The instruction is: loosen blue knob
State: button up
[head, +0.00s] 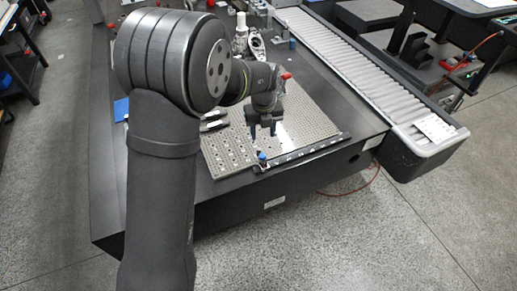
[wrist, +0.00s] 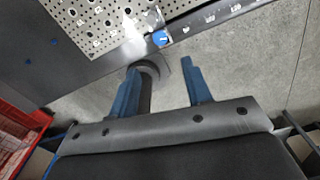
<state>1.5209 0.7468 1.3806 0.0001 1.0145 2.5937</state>
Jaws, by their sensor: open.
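The blue knob (head: 262,156) sits at the front edge of the perforated fixture plate (head: 224,154) in the head view. In the wrist view the blue knob (wrist: 160,38) shows from above, beyond the fingertips and roughly centred between them. My gripper (head: 263,136) has blue fingers, points down above the plate and appears just behind and above the knob. In the wrist view my gripper (wrist: 160,66) is open, with an empty gap between its fingers. The fingers look apart from the knob.
A dark rail (head: 308,149) runs along the plate's front edge beside the knob. A roller conveyor (head: 365,80) stands to the right. Metal parts and fixtures (head: 250,42) stand at the back of the table. A red crate (wrist: 22,120) shows at the wrist view's left.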

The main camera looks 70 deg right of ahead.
aim_at(263, 155)
notch_tip(263, 155, down, 11)
jog(key=shift+r, duration=0.1)
dwell(0.3)
grip_shut()
